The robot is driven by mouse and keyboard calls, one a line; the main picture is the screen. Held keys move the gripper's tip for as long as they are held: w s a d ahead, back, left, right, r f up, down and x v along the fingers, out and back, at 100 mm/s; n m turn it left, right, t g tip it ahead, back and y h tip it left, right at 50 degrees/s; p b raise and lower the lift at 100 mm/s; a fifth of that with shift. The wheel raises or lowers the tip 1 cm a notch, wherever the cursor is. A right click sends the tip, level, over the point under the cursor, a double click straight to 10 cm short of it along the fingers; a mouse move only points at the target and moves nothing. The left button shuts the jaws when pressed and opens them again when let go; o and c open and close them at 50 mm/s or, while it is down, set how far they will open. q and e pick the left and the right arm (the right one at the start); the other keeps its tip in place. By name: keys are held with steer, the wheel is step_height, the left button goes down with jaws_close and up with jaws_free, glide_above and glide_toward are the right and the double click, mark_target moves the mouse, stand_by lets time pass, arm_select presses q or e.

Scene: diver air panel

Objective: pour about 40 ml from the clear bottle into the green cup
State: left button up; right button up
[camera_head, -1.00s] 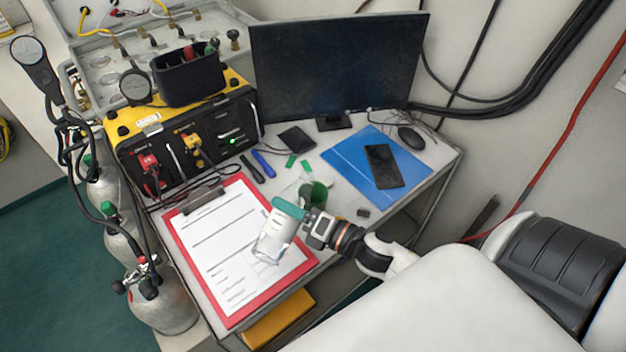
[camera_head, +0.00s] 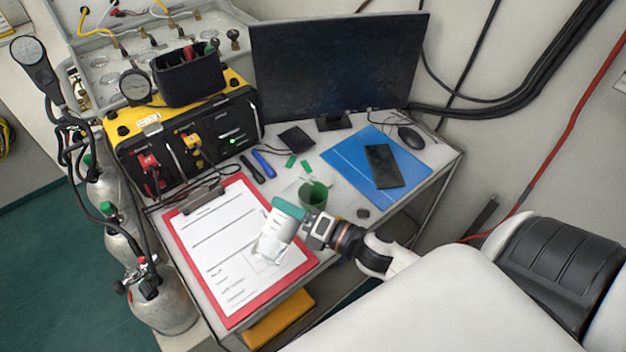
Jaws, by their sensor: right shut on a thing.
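The clear bottle (camera_head: 270,246) has a teal band at its upper end and a pale label. It appears tilted, its teal end toward the upper right, above the clipboard's right part. My right gripper (camera_head: 308,228) comes in from the right and is shut on the bottle, hiding part of its right side. The green cup (camera_head: 314,197) stands on the desk just behind the bottle and gripper, its opening in view. The bottle's teal end is close to the cup in the picture; I cannot tell the gap or any liquid flow. My left gripper is not in view.
A red clipboard (camera_head: 182,241) with paper lies left of the bottle. A blue folder (camera_head: 344,164) with a black phone (camera_head: 384,166) lies right of the cup. A small dark round piece (camera_head: 362,213) lies near the desk's front edge. A monitor (camera_head: 338,65) stands behind.

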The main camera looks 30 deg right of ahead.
steer(key=shift+w+d+f+n+b, duration=0.1)
steer(key=shift+d+f+n+b, duration=0.15)
steer(key=shift+n+b, duration=0.35)
steer(key=shift+w+d+r+n+p, duration=0.15)
steer(key=shift+d+r+n+p, duration=0.2)
steer(key=shift+n, duration=0.35)
steer(key=shift+w+d+n+b, duration=0.2)
steer(key=shift+n+b, duration=0.15)
steer(key=shift+n, duration=0.45)
steer(key=shift+d+f+n+b, duration=0.15)
steer(key=shift+f+n+b, duration=0.35)
steer(key=shift+n+b, duration=0.25)
steer(key=shift+r+n+p, duration=0.45)
steer(key=shift+r+n, duration=0.2)
steer(key=shift+r, duration=0.05)
steer(key=shift+a+n, duration=0.25)
steer(key=shift+n, duration=0.55)
steer(key=n, duration=0.2)
steer(key=n+b, duration=0.1)
steer(key=n, duration=0.1)
steer(key=shift+a+f+b, duration=0.1)
steer(key=shift+a+b, duration=0.1)
steer(key=shift+b, duration=0.1)
